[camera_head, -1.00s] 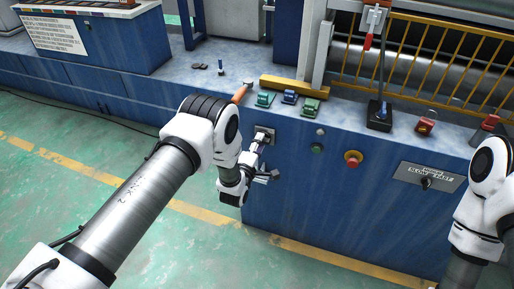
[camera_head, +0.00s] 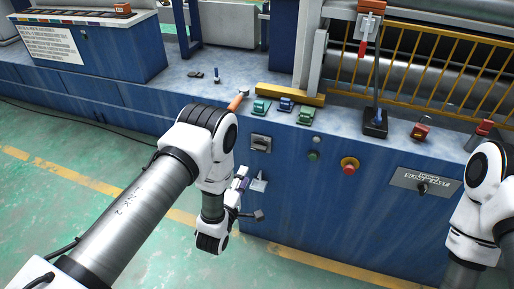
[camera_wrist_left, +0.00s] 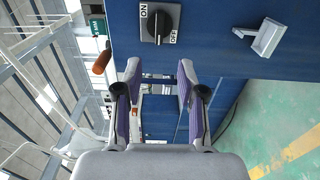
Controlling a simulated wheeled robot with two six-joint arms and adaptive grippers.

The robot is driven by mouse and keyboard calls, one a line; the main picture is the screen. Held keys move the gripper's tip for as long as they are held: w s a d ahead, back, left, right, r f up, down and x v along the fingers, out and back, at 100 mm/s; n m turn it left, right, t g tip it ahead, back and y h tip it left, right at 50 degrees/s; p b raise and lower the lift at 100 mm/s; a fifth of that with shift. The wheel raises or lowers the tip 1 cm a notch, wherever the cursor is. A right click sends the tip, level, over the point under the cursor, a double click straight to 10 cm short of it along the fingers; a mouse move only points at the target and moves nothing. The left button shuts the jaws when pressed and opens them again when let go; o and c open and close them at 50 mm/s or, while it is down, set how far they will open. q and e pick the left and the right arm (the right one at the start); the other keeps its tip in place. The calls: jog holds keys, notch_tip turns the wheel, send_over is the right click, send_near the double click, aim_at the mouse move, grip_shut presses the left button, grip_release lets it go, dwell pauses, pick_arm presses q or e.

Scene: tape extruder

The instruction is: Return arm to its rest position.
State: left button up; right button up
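My left arm comes in from the left in the head view. Its gripper (camera_head: 243,184) hangs just in front of the machine's blue front panel, below the rotary switch (camera_head: 260,143). In the left wrist view the two purple-padded fingers (camera_wrist_left: 159,72) stand apart with nothing between them. The gripper is clear of the black switch knob (camera_wrist_left: 158,24) on its ON/OFF plate. My right arm (camera_head: 480,205) shows at the right edge, bent, with its gripper out of view.
A grey handle (camera_wrist_left: 265,38) sticks out of the panel near the switch. A red button (camera_head: 349,166) and a speed knob plate (camera_head: 425,184) sit further right. Green floor (camera_head: 60,190) is open at left.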

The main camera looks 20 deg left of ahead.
pick_arm(q)
notch_tip(320, 180, up, 5)
jog(key=s+a+g+p, duration=0.2)
jog(key=a+p, duration=0.1)
jog(key=p, duration=0.2)
jog(key=s+f+m+g, duration=0.3)
jog(key=s+m+g, duration=0.2)
jog(key=s, duration=0.5)
jog(key=s+f+m+g+p, duration=0.1)
jog(key=s+f+m+g, duration=0.2)
jog(key=s, duration=0.7)
jog(key=s+f+m+g+p, duration=0.1)
jog(key=s+f+m+g, duration=0.2)
jog(key=s+m+g, duration=0.5)
jog(key=s+m, duration=0.1)
jog(key=s, duration=0.2)
jog(key=shift+a+f, duration=0.35)
